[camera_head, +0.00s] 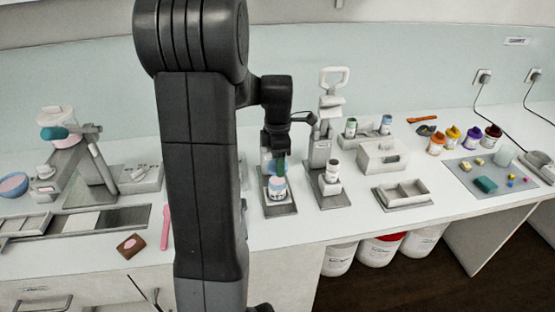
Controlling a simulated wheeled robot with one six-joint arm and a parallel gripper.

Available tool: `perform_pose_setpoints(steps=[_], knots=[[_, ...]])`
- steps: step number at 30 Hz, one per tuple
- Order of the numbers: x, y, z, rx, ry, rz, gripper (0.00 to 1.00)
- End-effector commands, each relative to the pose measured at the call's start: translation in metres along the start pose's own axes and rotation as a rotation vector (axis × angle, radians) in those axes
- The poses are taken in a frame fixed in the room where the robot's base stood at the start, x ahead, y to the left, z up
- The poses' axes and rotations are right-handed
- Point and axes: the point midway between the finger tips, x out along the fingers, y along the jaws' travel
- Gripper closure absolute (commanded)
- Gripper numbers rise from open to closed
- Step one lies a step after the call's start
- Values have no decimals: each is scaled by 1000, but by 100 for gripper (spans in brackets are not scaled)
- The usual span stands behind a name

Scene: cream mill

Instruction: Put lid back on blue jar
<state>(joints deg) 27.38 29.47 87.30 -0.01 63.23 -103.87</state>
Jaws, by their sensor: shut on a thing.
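My gripper (275,166) hangs fingers-down over a small white jar with a label (277,189) that stands on a grey metal plate (283,211). The gripper is shut on a small teal-blue piece (281,167), which looks like the lid. It sits right above the jar's pinkish top; whether it touches the rim I cannot tell. My dark arm hides the area just to the left. Another small jar with a blue top (386,123) stands at the back in a grey holder.
A press with a white handle (334,78) stands close right of the gripper, with a small jar (331,171) under it. An empty grey tray (402,195) lies farther right. Several colour-lidded jars (436,143) stand at right. A pink spatula (165,228) lies left of my arm.

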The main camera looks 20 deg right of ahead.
Motion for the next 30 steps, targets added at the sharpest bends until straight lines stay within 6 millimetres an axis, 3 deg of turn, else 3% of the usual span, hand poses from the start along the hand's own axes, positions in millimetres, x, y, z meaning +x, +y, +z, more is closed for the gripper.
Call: perform_pose_setpoints(steps=[8,21,30], knots=[[7,0,0,0,0,0,65],[42,0,0,0,0,-1,65],[45,0,0,0,0,0,65]])
